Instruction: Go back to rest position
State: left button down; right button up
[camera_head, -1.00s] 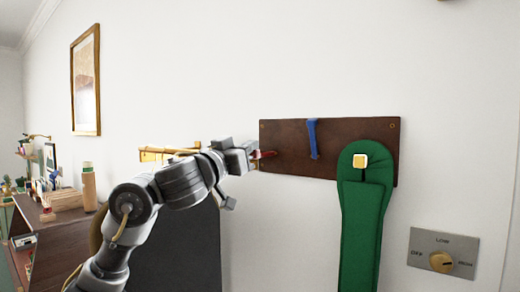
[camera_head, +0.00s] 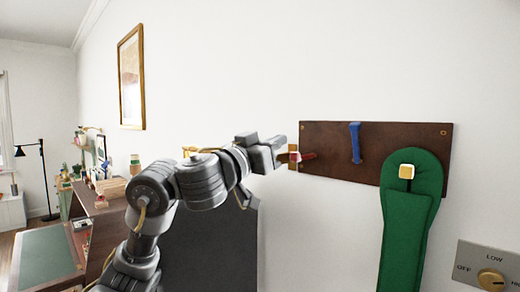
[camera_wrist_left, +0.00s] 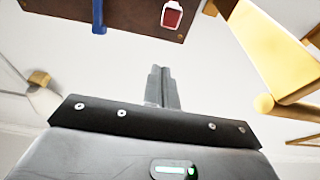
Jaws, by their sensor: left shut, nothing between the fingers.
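My left gripper (camera_head: 280,156) is at the end of my raised left arm, in front of the white wall and just left of a dark wooden board. In the left wrist view its narrow fingers (camera_wrist_left: 163,88) are together, with nothing between them. The wooden board (camera_head: 335,135) carries a blue hook (camera_head: 355,142) and a red piece (camera_head: 307,156) at its left end. The board also shows at the top of the wrist view (camera_wrist_left: 130,10), apart from the fingers. My right gripper is not in view.
A green strap (camera_head: 408,220) hangs over a gold peg on the board. A dial plate (camera_head: 492,262) is at lower right. Yellow-gold bars (camera_wrist_left: 270,55) are close at the right in the wrist view. A wooden shelf unit (camera_head: 105,215) stands at left.

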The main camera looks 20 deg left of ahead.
pick_arm(q)
jog(key=shift+v, duration=2.4)
jog(key=shift+f, duration=0.2)
